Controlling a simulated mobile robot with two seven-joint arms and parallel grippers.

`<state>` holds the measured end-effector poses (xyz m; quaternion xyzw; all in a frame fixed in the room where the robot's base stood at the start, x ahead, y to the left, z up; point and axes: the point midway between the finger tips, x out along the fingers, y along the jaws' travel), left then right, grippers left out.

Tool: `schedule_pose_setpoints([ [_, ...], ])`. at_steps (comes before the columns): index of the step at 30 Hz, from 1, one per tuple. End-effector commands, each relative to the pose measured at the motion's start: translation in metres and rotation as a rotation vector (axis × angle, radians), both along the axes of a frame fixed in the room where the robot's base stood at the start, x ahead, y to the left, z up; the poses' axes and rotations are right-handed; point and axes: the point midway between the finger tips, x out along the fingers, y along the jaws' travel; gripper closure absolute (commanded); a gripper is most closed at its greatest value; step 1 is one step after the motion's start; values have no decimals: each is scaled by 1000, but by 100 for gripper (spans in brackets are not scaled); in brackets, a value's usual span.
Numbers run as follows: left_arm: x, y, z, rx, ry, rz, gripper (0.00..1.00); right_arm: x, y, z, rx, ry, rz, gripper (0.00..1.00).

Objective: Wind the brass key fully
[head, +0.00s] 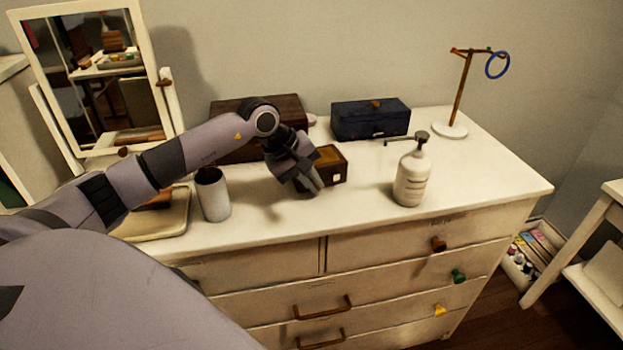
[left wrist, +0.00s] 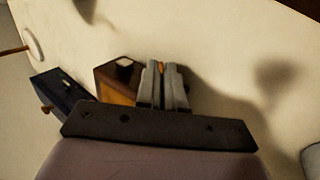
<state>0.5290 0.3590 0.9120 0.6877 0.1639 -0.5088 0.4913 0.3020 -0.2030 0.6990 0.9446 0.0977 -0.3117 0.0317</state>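A small wooden box (head: 329,162) with a golden-brown top and a pale square on its front stands on the dresser. It also shows in the left wrist view (left wrist: 113,78), just left of the fingers. My left gripper (head: 316,187) is at the box's left end, pointing down. In the left wrist view its two grey fingers (left wrist: 162,70) are close together. A small brass-coloured bit, which looks like the brass key (left wrist: 161,65), shows between the fingertips; the rest of it is hidden. My right gripper is in neither view.
A white cup (head: 213,197) stands left of the gripper and a white pump bottle (head: 412,178) to its right. Behind are a dark wooden box (head: 288,106), a navy box (head: 370,120) and a stand with a blue ring (head: 497,65). The dresser's right end (head: 490,180) is clear.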

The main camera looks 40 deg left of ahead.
Motion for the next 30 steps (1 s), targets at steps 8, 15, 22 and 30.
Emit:
schedule_pose_setpoints([
  [8,1,0,2,11,16,0,100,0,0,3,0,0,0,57],
  [15,4,-2,6,74,110,1,100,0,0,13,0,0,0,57],
  [22,8,-4,8,168,256,1,100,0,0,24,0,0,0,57],
  [30,11,-6,6,265,410,1,100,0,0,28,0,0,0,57],
])
